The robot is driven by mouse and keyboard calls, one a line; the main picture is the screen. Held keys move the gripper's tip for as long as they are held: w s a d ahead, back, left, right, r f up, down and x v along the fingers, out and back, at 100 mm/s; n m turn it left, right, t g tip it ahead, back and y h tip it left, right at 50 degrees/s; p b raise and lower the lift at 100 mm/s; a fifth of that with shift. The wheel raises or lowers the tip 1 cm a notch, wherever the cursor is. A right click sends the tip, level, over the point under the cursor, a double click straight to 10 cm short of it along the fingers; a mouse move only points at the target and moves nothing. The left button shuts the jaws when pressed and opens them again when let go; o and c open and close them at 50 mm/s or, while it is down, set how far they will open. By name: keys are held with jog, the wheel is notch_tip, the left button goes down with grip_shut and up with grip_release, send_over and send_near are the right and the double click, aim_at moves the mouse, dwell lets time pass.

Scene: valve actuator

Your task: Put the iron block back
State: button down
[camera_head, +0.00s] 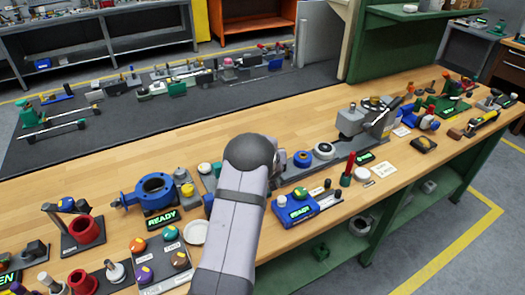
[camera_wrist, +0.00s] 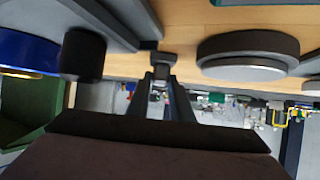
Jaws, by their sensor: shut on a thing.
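In the wrist view, the two dark fingers of my gripper (camera_wrist: 162,80) come close together. They are shut on a small dark grey block (camera_wrist: 163,59), which looks like the iron block. Only its end shows, close to grey parts on the wooden bench. In the head view, my own arm covers the gripper and the block, so I cannot tell there whether the block touches anything.
A dark cylinder (camera_wrist: 83,55) and a blue round part (camera_wrist: 28,50) are left of the fingers in the wrist view. A grey disc (camera_wrist: 248,52) is right. The wooden bench (camera_head: 310,115) holds a blue valve body (camera_head: 150,192) and a grey machine (camera_head: 360,118).

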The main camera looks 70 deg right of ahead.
jog(key=shift+f, duration=0.1)
jog(key=c, duration=1.6)
grip_release()
jog(key=shift+o, duration=0.2)
jog(key=shift+r, duration=0.2)
jog(key=b+v, duration=0.1)
jog(key=v, duration=1.1)
jog(key=shift+b, duration=0.4)
jog(key=shift+f, duration=0.1)
